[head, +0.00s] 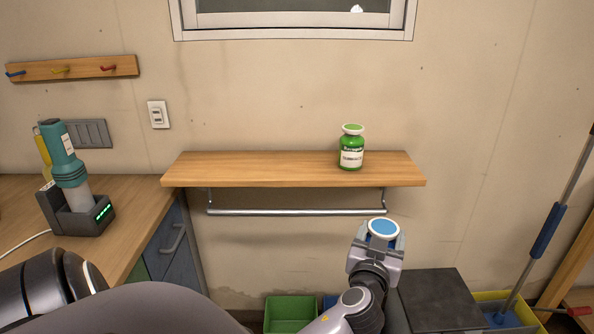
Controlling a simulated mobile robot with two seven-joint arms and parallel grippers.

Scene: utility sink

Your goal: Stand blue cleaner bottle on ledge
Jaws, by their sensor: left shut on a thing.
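The blue cleaner bottle (383,229) shows mostly as a round white cap with a blue top. My left gripper (380,243) is shut on it, with a finger on each side just below the cap. The bottle's body is mostly hidden by the gripper. The ledge (250,168) is a wooden wall shelf. The gripper and bottle appear below the ledge's front edge in the picture, towards its right end, apart from it. My right gripper is not in view.
A green bottle (351,150) stands upright on the ledge's right part; the ledge's left and middle are clear. A metal rail (290,212) runs under the ledge. A teal device (67,165) stands in a dock on the left counter (140,200). A blue-gripped pole (548,230) leans at right.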

